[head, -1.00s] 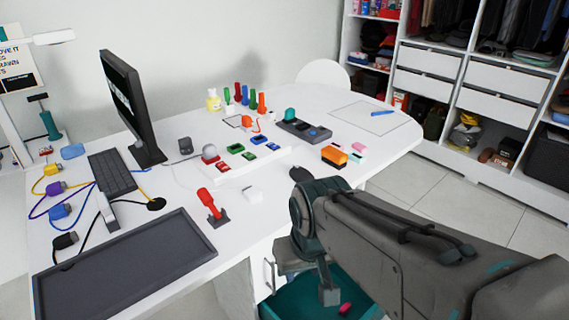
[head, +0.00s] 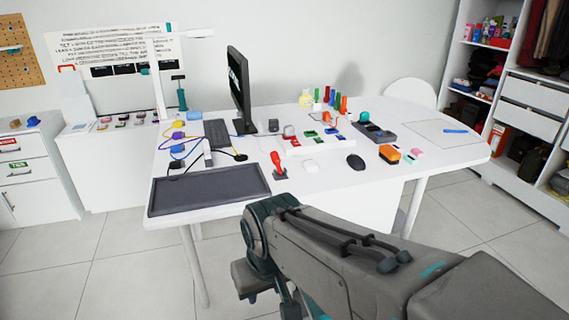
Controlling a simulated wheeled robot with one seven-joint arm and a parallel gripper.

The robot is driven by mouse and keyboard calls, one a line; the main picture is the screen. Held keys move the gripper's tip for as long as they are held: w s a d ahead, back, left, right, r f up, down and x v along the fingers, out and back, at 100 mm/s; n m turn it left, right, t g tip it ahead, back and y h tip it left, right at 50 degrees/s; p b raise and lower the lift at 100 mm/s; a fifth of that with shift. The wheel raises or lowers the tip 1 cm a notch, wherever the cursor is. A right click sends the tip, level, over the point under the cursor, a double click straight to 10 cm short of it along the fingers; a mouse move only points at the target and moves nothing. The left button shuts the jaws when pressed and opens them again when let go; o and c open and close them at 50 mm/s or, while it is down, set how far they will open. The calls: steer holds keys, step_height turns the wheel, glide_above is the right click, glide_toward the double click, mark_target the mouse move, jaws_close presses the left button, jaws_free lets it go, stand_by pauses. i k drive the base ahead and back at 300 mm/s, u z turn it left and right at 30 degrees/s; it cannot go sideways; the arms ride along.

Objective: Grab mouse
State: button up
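A dark computer mouse (head: 356,162) lies on the white desk (head: 330,184), right of the middle, left of an orange and black block. A small dark grey object (head: 273,125) stands beside the monitor; I cannot tell what it is. My arm reaches in from the lower right, and its visible end is low in front of the desk, apart from the mouse. My gripper's fingers are not visible; they are below the picture or hidden by the arm.
A monitor (head: 240,90), keyboard (head: 217,134), black tray (head: 210,189) and red-handled item (head: 278,165) stand on the desk. The orange block (head: 389,153) is close to the mouse's right. A wardrobe (head: 530,100) stands at right. Tiled floor (head: 110,275) at front left is free.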

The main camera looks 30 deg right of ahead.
mark_target(354, 162)
steer(key=u, duration=0.4)
steer(key=k, duration=0.55)
steer(key=u, duration=0.15)
steer(key=i, duration=1.5)
steer(key=z, duration=1.5)
steer(key=i, duration=0.75)
steer(key=z, duration=1.25)
steer(key=i, duration=0.15)
